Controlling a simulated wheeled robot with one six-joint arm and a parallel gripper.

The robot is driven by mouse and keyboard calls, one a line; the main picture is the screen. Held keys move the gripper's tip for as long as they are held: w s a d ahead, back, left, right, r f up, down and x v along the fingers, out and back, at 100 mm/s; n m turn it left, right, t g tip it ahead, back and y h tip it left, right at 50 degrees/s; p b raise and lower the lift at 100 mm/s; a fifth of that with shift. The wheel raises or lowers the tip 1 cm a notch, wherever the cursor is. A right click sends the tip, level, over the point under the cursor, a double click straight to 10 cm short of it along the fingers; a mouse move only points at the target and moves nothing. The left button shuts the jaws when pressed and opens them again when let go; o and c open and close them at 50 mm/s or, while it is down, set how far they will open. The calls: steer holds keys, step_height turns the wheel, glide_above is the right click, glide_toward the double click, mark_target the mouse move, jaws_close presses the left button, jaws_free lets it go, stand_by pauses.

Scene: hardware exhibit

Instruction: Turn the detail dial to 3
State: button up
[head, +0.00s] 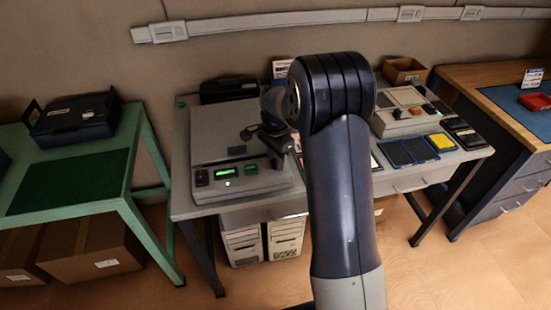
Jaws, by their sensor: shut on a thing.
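A grey flatbed machine (243,187) sits on the left part of the middle table, with a sloped front panel. The panel carries a lit green display (227,172), a smaller green-lit part (252,169) and a dark part at its left end. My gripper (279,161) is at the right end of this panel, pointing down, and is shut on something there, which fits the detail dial. The dial itself, its marks and its setting are hidden behind my gripper and too small to read.
My arm covers the middle of the table. To its right are a control box (408,120) with a red button, blue and yellow trays (440,142) and an open brown box (404,71). A green table stands left, a blue-topped desk right.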

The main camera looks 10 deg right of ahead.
mark_target(275, 161)
steer(key=m, duration=0.6)
stand_by(0.7)
steer(key=o, duration=1)
step_height(275, 161, up, 11)
steer(key=shift+f+b, duration=0.1)
steer(key=shift+b, duration=0.2)
